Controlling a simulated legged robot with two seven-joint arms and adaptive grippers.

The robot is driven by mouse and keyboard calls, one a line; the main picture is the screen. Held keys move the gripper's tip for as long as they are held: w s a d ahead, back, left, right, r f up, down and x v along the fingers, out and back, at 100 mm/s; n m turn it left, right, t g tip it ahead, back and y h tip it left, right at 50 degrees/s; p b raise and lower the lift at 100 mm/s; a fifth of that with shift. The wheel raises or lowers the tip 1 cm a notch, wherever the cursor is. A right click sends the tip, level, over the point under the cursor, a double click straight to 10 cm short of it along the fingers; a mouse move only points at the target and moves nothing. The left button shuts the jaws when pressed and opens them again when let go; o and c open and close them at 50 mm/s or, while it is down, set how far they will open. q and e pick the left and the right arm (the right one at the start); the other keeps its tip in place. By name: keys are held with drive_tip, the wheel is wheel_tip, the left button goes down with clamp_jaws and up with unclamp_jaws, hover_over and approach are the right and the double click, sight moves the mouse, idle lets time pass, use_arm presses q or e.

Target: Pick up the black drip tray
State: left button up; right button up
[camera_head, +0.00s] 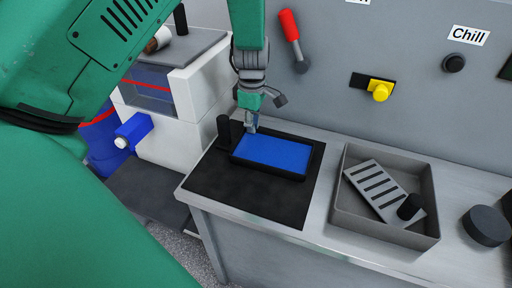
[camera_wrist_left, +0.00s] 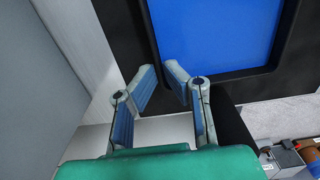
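A shallow black tray (camera_head: 304,166) with a bright blue inside lies on a black mat (camera_head: 225,184) on the bench. A short black upright cylinder (camera_head: 223,131) stands at its left end. My left gripper (camera_head: 252,125) points down at the tray's far left corner. In the left wrist view the left gripper's fingers (camera_wrist_left: 162,80) are apart, with a gap between the tips. The tray's black rim (camera_wrist_left: 145,45) and blue inside (camera_wrist_left: 215,35) show just beyond them. I cannot tell whether the fingers touch the rim. My right gripper is not in view.
A grey open bin (camera_head: 343,205) to the right holds a slotted grey plate (camera_head: 377,187) and a black knob. A black disc (camera_head: 486,226) lies further right. The grey panel behind has a red lever (camera_head: 289,25) and a yellow knob (camera_head: 380,91). A white machine (camera_head: 185,130) stands left.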

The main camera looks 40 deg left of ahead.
use_arm(q)
wheel_tip(320, 180, down, 2)
drive_tip(key=shift+f, duration=0.1)
drive_tip(key=shift+a, duration=0.1)
clamp_jaws()
drive_tip(key=shift+r, duration=0.2)
